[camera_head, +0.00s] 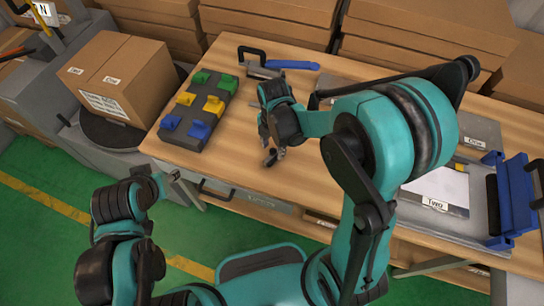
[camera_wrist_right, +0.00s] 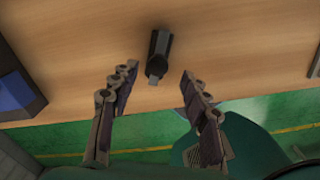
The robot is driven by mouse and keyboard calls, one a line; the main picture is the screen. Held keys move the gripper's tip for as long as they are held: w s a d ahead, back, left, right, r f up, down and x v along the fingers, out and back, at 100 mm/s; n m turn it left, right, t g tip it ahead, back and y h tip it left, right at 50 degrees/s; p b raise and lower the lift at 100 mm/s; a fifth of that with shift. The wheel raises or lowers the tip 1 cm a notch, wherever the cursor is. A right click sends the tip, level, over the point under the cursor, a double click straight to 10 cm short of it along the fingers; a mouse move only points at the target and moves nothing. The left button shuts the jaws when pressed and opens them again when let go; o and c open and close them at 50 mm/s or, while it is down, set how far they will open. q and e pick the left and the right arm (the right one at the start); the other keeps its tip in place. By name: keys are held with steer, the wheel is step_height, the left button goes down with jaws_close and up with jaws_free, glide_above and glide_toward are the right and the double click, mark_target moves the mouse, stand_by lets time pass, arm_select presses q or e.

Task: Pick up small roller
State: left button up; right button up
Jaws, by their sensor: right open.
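A small dark cylindrical piece with a paler grey end, which looks like the small roller (camera_wrist_right: 158,55), is on the wooden table near its front edge in the right wrist view. My right gripper (camera_wrist_right: 159,72) is open, with one finger on either side of the line to this piece and neither touching it. In the head view my right gripper (camera_head: 271,155) is low over the table's front part, and it largely hides the piece. My left gripper (camera_head: 180,183) is left of the table's front edge; its fingers are too small to read.
A dark tray (camera_head: 172,136) with green, yellow and blue blocks lies left of my right gripper. A blue-handled tool (camera_head: 292,65) lies at the back. A cardboard box (camera_head: 120,75) stands left; a blue-framed device (camera_head: 515,195) stands right. Bare wood surrounds the gripper.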

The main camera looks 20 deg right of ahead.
mark_target(273, 150)
steer(key=f, duration=0.1)
steer(key=f+b, duration=0.1)
steer(key=f, duration=0.1)
steer(key=f+b, duration=0.1)
steer(key=f, duration=0.1)
steer(key=shift+w+d, duration=0.1)
steer(key=shift+w, duration=0.25)
steer(key=shift+r, duration=0.1)
steer(key=shift+c, duration=0.7)
jaws_close()
steer(key=shift+r, duration=0.55)
steer(key=r, duration=0.1)
steer(key=r+p, duration=0.1)
steer(key=s+r+p, duration=0.1)
steer(key=r, duration=0.1)
steer(key=shift+d, duration=0.4)
steer(key=s+d+r+p, duration=0.3)
steer(key=s+d+r, duration=0.3)
steer(key=s+d, duration=0.1)
steer(key=shift+s+p, duration=0.35)
steer(key=shift+p, duration=0.05)
